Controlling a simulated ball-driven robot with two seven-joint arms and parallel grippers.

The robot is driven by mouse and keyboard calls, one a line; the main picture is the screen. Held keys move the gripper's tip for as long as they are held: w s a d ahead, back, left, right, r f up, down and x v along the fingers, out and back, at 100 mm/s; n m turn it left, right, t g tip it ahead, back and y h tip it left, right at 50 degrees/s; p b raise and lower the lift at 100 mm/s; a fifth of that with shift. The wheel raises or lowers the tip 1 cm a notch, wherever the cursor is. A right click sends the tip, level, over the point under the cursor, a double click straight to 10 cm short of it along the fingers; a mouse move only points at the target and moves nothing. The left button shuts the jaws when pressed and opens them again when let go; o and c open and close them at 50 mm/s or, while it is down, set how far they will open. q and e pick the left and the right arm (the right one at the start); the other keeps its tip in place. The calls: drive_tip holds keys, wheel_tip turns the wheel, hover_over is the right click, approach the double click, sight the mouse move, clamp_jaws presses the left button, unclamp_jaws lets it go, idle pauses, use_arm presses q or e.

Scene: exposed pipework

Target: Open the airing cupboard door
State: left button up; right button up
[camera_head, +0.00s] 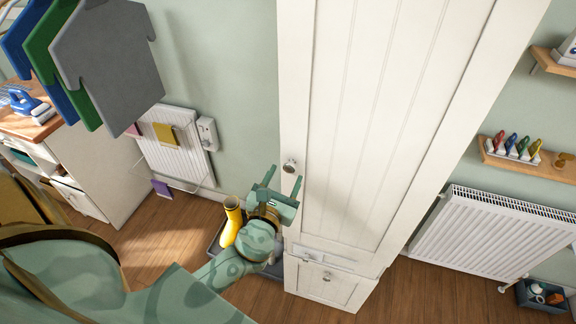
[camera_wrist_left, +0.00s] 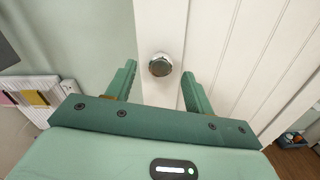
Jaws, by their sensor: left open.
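The airing cupboard door (camera_head: 375,110) is a tall white panelled door standing in the middle of the head view, and it looks shut. Its round metal knob (camera_head: 290,166) is near the door's left edge. In the left wrist view the knob (camera_wrist_left: 160,65) lies ahead, between the two fingers in the picture. My left gripper (camera_head: 283,180) is open and empty, with its fingers pointing up towards the knob; I cannot tell the exact gap left to it. My right gripper is in neither view.
A smaller white door (camera_head: 325,284) is below. Yellow boots (camera_head: 231,222) stand on a dark tray left of my gripper. A white radiator (camera_head: 490,235) is at right, another (camera_head: 175,145) at left. Hanging shirts (camera_head: 105,60) are upper left. Wooden floor (camera_head: 165,245) shows at left.

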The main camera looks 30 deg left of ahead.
sight(288, 171)
use_arm(q)
drive_tip(key=x, duration=0.3)
drive_tip(key=shift+w, duration=0.25)
clamp_jaws()
drive_tip(key=shift+s, duration=0.1)
